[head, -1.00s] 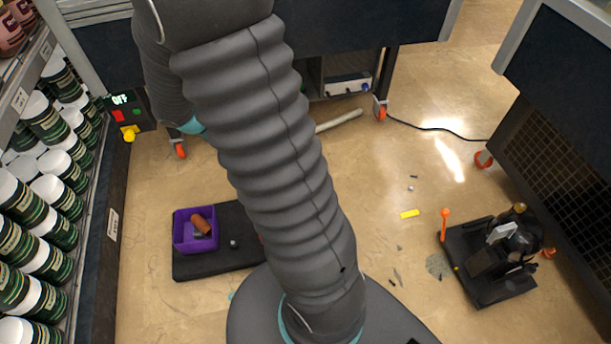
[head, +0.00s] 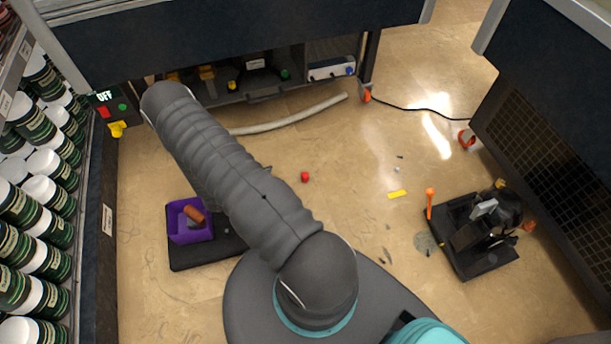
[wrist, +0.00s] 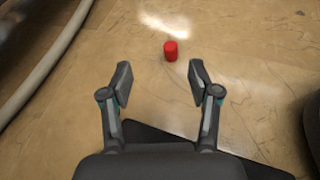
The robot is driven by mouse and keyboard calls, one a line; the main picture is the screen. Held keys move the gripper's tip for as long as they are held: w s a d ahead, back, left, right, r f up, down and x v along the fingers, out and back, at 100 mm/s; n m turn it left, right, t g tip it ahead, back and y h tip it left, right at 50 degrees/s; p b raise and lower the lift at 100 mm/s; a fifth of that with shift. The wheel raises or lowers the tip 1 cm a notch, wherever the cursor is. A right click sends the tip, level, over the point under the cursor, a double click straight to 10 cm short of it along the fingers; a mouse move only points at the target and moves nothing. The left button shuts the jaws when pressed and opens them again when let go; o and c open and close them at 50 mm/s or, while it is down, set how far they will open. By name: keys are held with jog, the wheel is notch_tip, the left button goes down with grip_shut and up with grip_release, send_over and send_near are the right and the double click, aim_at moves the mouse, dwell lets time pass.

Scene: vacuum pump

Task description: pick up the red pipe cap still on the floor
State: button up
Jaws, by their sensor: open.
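The red pipe cap (head: 305,177) lies on the tan floor to the right of my arm in the head view. In the wrist view the red cap (wrist: 171,50) stands like a short cylinder, ahead of and roughly between my fingertips. My gripper (wrist: 160,80) is open and empty in the wrist view, with the cap beyond the fingertips and not touched. My gripper is hidden in the head view.
A purple bin (head: 189,236) holding an orange-brown piece sits on a black mat (head: 205,254). A pale hose (head: 290,118) lies beyond the cap. The black pump (head: 487,235), a yellow piece (head: 397,194) and small debris lie to the right. Floor around the cap is clear.

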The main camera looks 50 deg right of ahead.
jog(key=n, duration=0.2)
send_near(302, 178)
jog(key=shift+t, duration=0.4)
jog(key=x, duration=1.1)
jog(key=shift+s+d+r, duration=0.1)
jog(key=shift+s+r, duration=0.1)
jog(key=shift+s, duration=0.2)
jog(key=c, duration=0.9)
